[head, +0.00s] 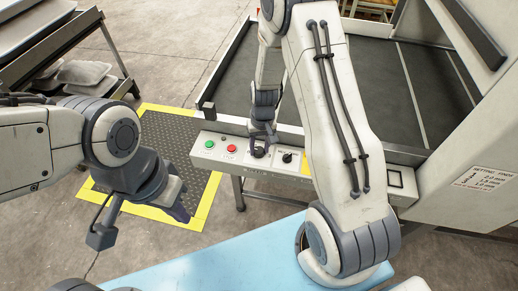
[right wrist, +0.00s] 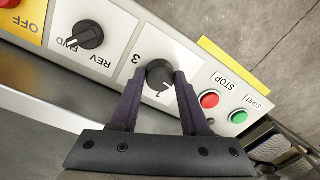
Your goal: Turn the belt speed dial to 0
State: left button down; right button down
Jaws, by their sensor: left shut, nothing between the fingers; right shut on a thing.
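The belt speed dial (right wrist: 159,73) is a small round black knob on a white plate; in the right wrist view the digits 3 and 1 show beside it, upside down. My right gripper (right wrist: 158,78) has one dark finger on each side of the knob and is shut on it. In the head view my right gripper (head: 259,150) reaches down to the control panel (head: 264,172), hiding most of the dial. The dial's exact pointer setting is hard to read. My left gripper (head: 181,210) is shut and empty, off to the left above the floor.
A red stop button (right wrist: 209,100) and a green start button (right wrist: 239,116) sit right of the dial in the wrist view. A black FWD/REV knob (right wrist: 84,35) is on its other side. The dark conveyor belt (head: 375,85) lies behind the panel; a blue surface (head: 215,262) is in front.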

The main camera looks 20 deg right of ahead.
aim_at(261, 149)
jog(key=shift+n, duration=0.6)
jog(key=shift+w, duration=0.1)
jog(key=shift+c, duration=1.9)
grip_release()
jog(key=shift+r, duration=0.1)
notch_tip(261, 149, up, 10)
jog(key=shift+d+r, duration=0.15)
jog(key=shift+d, duration=0.15)
